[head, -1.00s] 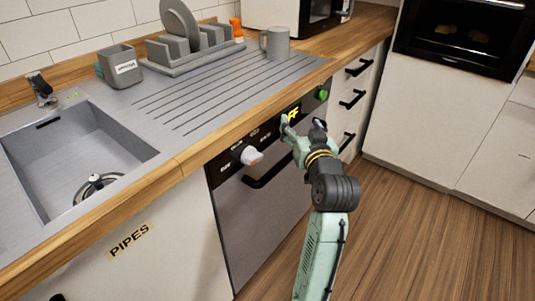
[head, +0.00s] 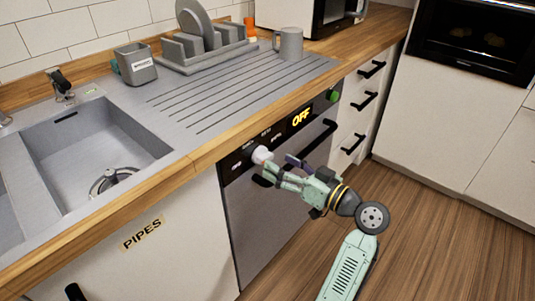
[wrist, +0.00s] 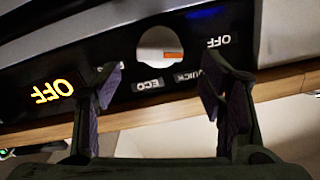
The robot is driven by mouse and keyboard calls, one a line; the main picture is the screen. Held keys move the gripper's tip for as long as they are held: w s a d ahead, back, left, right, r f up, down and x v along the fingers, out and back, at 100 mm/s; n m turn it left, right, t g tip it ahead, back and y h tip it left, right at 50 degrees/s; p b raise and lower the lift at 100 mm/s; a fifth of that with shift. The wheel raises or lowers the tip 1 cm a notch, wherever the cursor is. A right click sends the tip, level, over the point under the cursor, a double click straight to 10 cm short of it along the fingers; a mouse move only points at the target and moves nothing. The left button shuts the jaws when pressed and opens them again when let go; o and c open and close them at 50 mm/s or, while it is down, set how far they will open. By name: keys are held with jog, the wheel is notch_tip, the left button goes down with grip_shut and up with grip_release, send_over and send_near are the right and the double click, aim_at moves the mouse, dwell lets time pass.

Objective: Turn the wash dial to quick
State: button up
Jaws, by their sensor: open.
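The white wash dial (head: 262,155) sits on the dark front panel of the dishwasher (head: 262,215). In the wrist view, which is upside down, the round dial (wrist: 158,42) has an orange mark on its right side. The mark points roughly toward the OFF label (wrist: 218,41); the QUICK label (wrist: 186,76) and ECO label (wrist: 148,84) lie below the dial in that picture. My gripper (head: 278,167) is open in front of the dial, with nothing held. Its two fingers (wrist: 160,88) stand apart on either side of the dial's line; contact cannot be told.
A lit OFF display (head: 301,117) and a green button (head: 333,96) are on the same panel. A black door handle (head: 305,145) runs beneath, partly behind my gripper. The wooden counter edge (head: 235,132) overhangs above. The floor (head: 430,235) in front is clear.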

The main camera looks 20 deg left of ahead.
aim_at(268, 158)
jog(key=p+x, duration=0.1)
jog(key=x, duration=0.4)
jog(key=shift+c, duration=0.5)
jog(key=c, duration=1.1)
